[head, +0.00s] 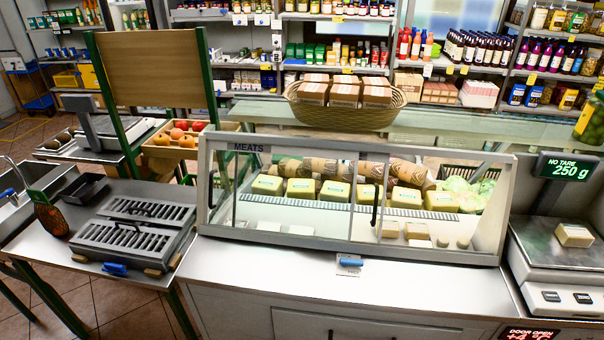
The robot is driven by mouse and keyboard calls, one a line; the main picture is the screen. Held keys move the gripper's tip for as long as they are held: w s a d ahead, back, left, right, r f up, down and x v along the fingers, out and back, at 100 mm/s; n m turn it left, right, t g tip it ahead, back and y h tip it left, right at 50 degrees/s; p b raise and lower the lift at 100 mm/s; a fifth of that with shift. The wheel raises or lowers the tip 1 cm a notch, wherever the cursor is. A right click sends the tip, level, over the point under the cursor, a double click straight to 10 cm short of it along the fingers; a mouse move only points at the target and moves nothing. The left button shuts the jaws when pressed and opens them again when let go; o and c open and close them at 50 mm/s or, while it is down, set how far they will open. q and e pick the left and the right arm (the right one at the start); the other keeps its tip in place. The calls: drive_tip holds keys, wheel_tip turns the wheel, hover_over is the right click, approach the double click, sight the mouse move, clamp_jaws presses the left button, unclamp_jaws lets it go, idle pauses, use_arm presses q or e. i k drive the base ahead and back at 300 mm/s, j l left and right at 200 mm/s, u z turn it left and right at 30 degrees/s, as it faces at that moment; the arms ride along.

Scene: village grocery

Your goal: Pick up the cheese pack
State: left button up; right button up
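Several yellow packs that look like cheese (303,189) stand in a row inside the glass-fronted counter case (400,258) marked MEATS. Smaller pale packs (390,229) lie lower down, nearer the front of the case. Another small pale-tan pack (574,235) lies on the plate of the scale (545,255) at the right; its label is too small to read. I cannot tell which of these is the cheese pack of the task. Neither of my grippers is in view.
Black handles (376,205) show on the case's glass. A display (530,334) below reads DOOR OPEN; the scale display (567,168) reads 250 g. A basket (345,115) of brown packs stands on top. A slotted grey unit (135,232) sits left. The white counter front (300,285) is mostly clear.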

sight(569, 235)
drive_tip(key=z, duration=1.75)
drive_tip(key=i+l+u, duration=0.1)
drive_tip(key=u, duration=1.1)
drive_tip(key=l+u, duration=0.8)
drive_tip(key=l, duration=0.25)
drive_tip(key=k+l+u, duration=0.2)
drive_tip(key=l, duration=0.3)
drive_tip(key=l+u, duration=0.15)
drive_tip(key=l, duration=0.4)
